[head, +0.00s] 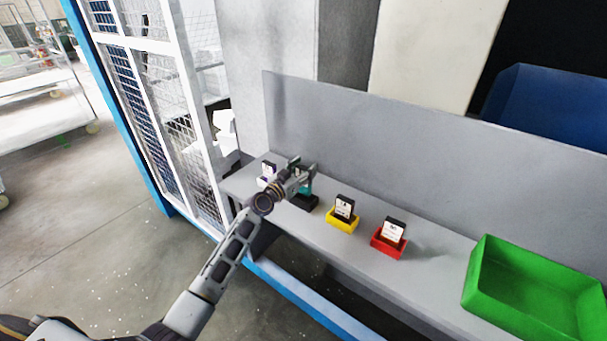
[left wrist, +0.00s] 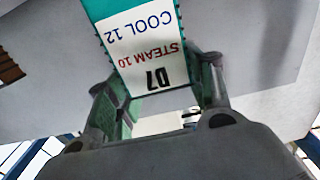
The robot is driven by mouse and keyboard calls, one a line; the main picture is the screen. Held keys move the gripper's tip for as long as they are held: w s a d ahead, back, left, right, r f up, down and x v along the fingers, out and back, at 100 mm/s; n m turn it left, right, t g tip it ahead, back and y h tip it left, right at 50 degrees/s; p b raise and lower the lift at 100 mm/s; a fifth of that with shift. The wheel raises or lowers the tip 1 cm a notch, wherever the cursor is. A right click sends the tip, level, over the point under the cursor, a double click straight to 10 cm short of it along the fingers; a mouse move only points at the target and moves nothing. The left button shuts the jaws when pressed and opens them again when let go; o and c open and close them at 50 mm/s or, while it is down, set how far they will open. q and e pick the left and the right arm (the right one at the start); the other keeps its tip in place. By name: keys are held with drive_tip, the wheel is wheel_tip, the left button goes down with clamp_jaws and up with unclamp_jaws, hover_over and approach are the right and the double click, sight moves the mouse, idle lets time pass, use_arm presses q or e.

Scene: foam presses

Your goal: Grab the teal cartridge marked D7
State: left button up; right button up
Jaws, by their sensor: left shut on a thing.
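The teal cartridge (head: 305,188) shows at my left gripper (head: 303,174) on the left part of the shelf. In the left wrist view the cartridge (left wrist: 146,45) has a white label reading D7, STEAM 10 and COOL 12, seen upside down. The fingers of my left gripper (left wrist: 160,95) are on either side of it, shut on it. A black holder (head: 306,204) is directly below the cartridge in the head view. I cannot tell whether the cartridge still touches it. My right gripper is not in view.
A yellow holder (head: 341,224) and a red holder (head: 388,247) with dark cartridges stand to the right on the grey shelf (head: 425,265). A green bin (head: 520,300) stands at the right end. A panel (head: 380,140) rises behind.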

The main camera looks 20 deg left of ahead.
use_arm(q)
drive_tip(key=shift+r, duration=2.45)
